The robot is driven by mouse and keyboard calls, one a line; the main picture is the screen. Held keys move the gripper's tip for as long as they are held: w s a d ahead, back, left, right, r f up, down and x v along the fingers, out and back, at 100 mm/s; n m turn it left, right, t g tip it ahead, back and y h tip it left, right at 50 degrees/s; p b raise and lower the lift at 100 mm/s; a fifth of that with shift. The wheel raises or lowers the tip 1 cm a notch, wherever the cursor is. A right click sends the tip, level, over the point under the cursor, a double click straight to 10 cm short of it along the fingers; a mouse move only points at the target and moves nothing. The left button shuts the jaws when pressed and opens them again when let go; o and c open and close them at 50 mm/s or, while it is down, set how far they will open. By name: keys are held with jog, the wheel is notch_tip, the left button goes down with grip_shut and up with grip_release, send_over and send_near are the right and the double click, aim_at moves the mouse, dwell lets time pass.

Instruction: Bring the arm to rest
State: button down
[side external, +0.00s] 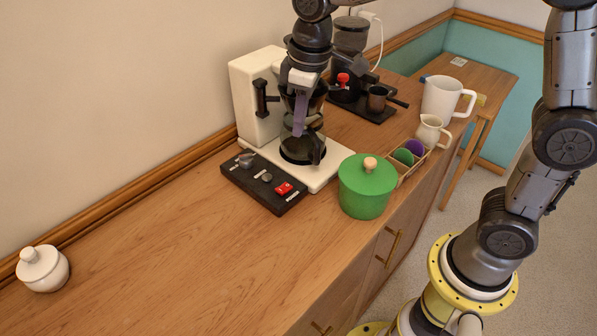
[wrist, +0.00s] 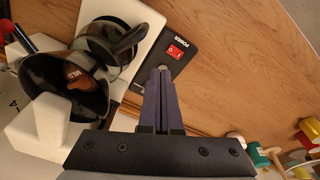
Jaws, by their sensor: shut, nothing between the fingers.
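My gripper (side external: 298,128) hangs in front of the white coffee machine (side external: 258,88), with its purple fingers pointing down. In the wrist view the fingers (wrist: 162,72) are together with nothing between them. Their tips overlap the black control panel with a red power switch (wrist: 177,51); the side view shows the gripper above and behind that panel (side external: 264,183). In the wrist view a black funnel-shaped basket (wrist: 50,83) with something brown inside and a dark carafe (wrist: 112,40) are left of the fingers. My gripper hides part of the machine in the side view.
A green lidded pot (side external: 366,190), a small tray with coloured balls (side external: 412,158), a cream jug (side external: 431,132) and a white pitcher (side external: 444,98) line the counter's right side. A dark grinder (side external: 350,60) stands behind. A white sugar bowl (side external: 42,268) sits far left; the counter (side external: 180,240) between is clear.

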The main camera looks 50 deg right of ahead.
jog(key=s+d+r+m+t, duration=0.1)
jog(key=s+d+r+t, duration=0.1)
jog(key=s+d+r, duration=0.3)
jog(key=s+d+f+m+t, duration=0.1)
jog(key=s+m, duration=0.1)
jog(key=s, duration=0.6)
jog(key=s+d+f+m+t, duration=0.1)
jog(key=s+d+f+m, duration=0.1)
jog(key=s, duration=0.6)
jog(key=shift+s, duration=0.3)
jog(key=c, duration=1.5)
grip_release()
jog(key=shift+c, duration=0.2)
